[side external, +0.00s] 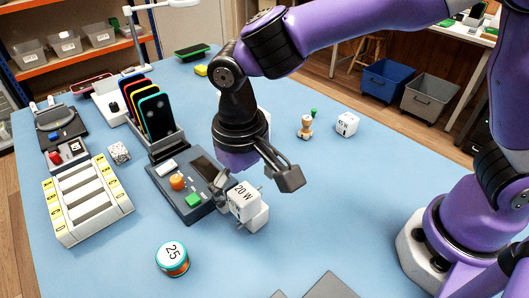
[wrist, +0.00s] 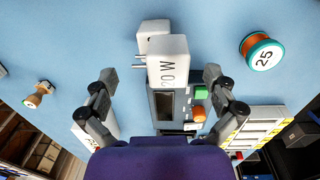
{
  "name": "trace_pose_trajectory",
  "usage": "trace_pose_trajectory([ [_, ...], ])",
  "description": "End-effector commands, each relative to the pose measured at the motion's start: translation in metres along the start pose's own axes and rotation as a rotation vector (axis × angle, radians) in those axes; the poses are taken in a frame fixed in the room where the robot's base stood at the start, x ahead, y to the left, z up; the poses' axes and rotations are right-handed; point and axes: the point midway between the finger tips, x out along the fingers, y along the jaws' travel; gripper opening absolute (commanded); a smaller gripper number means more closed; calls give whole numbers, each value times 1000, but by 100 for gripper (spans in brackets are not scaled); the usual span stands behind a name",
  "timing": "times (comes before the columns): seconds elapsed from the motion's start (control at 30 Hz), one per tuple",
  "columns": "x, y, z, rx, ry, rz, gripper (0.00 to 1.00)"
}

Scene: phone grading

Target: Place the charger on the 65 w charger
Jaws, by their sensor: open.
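A white charger marked 20 W (side external: 242,201) appears to rest on top of another white charger (side external: 257,219), set slightly off from it. Both also show in the wrist view, the marked one (wrist: 168,62) nearer and the other (wrist: 152,28) behind it; metal prongs stick out to the left. The lower one's label is hidden. My gripper (side external: 256,184) is open above the pair; in the wrist view its fingers (wrist: 159,76) stand apart on both sides of the 20 W charger, not touching it. Another white charger (side external: 347,124) stands farther back; I cannot read its mark surely.
Beside the stack is a dark device (side external: 187,205) with orange and green buttons. A tape roll marked 25 (side external: 172,259), a white slotted tray (side external: 88,203), a phone rack (side external: 168,147) and a wooden stamp (side external: 306,128) stand around. The blue table right of the stack is clear.

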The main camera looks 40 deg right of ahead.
Motion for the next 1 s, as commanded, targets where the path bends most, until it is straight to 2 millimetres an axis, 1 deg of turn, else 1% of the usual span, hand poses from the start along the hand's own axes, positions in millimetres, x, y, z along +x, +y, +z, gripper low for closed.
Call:
trace_pose_trajectory([
  [0.03, -12, -1, -1, 0, 6, -5, 100],
  [0.1, -29, -1, -1, 0, 6, -5, 100],
  [0.3, -74, -1, 0, 0, 5, -4, 100],
  [0.4, -88, 0, -1, -2, 5, -1, 100],
  [0.47, -94, 0, 0, -1, 3, -1, 100],
  [0.57, -103, 9, -1, 4, 14, -9, 100],
  [0.67, -112, 39, -2, 9, 61, -34, 100],
  [0.7, -115, 57, -2, 12, 91, -46, 100],
  [0.77, -118, 86, 3, 17, 145, -63, 100],
  [0.8, -118, 106, 8, 17, 186, -72, 100],
  [0.9, -115, 146, 25, 19, 290, -81, 100],
  [1.0, -105, 172, 43, 17, 380, -74, 100],
])
